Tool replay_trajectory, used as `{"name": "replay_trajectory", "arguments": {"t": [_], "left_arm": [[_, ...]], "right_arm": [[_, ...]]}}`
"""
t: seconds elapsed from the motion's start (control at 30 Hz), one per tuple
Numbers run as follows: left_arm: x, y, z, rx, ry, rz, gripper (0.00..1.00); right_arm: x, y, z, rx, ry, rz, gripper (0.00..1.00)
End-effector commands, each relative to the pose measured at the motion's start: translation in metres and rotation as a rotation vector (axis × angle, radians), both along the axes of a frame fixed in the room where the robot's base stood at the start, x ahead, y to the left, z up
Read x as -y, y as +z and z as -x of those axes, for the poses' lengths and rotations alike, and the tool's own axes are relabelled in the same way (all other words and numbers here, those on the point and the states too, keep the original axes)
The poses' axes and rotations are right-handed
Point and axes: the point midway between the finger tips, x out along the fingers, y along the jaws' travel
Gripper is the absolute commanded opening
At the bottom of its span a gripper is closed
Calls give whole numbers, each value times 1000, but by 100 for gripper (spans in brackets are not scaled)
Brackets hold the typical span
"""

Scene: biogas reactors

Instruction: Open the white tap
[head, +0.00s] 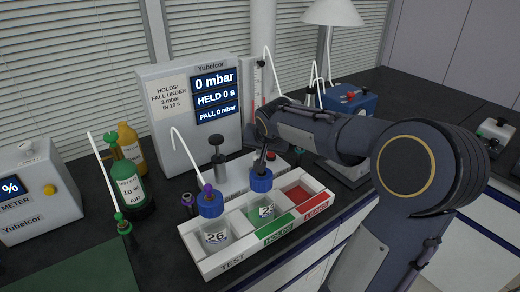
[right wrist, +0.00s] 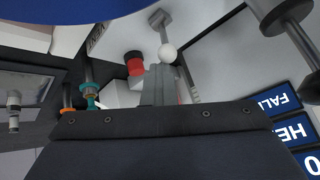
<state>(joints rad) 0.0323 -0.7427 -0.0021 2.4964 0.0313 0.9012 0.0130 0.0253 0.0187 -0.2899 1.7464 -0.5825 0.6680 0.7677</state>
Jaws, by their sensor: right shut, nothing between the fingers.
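A small white ball-shaped knob (right wrist: 168,53) sits at the end of a grey bar in the right wrist view; it looks like the white tap. In the head view I cannot make it out behind my gripper. My right gripper (head: 261,166) points down just behind the blue-capped bottle in the middle compartment. Its fingers are shut and empty. In the right wrist view the fingertips (right wrist: 160,72) lie close to the white knob; I cannot tell whether they touch it. My left gripper is not in view.
The tray (head: 213,270) has a TEST bottle (head: 215,236), a green HOLDS compartment with a bottle (head: 265,211), and a red LEAKS compartment (head: 300,193). A pressure display (head: 216,95) reads 0 mbar. A red knob (right wrist: 134,63) is left of my fingers. Green and yellow bottles stand left.

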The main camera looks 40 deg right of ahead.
Motion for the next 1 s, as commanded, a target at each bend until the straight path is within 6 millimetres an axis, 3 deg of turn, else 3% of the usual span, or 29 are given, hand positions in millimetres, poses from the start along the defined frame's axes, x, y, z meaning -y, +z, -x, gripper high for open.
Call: {"name": "replay_trajectory", "arguments": {"t": [0.03,1.0], "left_arm": [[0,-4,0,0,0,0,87],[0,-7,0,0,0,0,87]], "right_arm": [[-5,-12,3,-24,6,-9,0],[0,-13,-12,-11,3,-4,0]]}}
